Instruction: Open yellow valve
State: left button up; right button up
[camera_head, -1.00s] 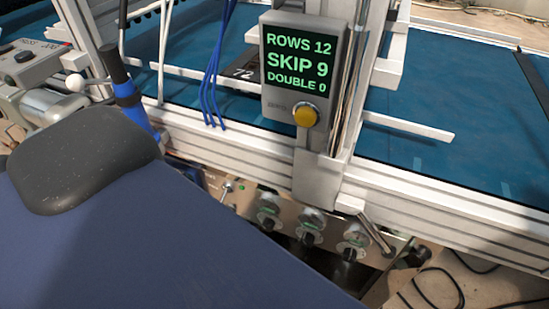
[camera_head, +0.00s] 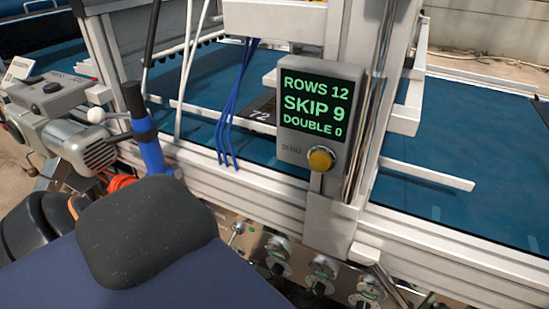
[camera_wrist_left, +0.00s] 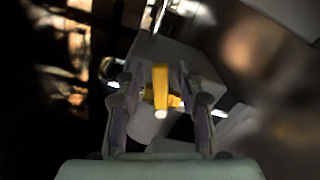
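A yellow valve handle (camera_wrist_left: 160,85) shows in the left wrist view, upright in the picture's centre, with more yellow behind its lower part. My left gripper (camera_wrist_left: 159,78) is open, with one finger on each side of the handle. I see gaps between the fingers and the handle; whether anything touches is hard to tell in the dim, blurred picture. The yellow valve cannot be made out in the head view. Neither gripper shows in the head view.
In the head view, a display box (camera_head: 322,113) with a yellow button (camera_head: 321,158) stands on the white frame (camera_head: 410,223). Blue cables hang left of it. A blue lever with black grip (camera_head: 134,98) and a motor (camera_head: 90,148) are at left. Several knobs line the panel below.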

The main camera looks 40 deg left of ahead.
pick_arm(q)
jog(key=shift+w, duration=0.25)
jog(key=shift+c, duration=0.3)
grip_shut()
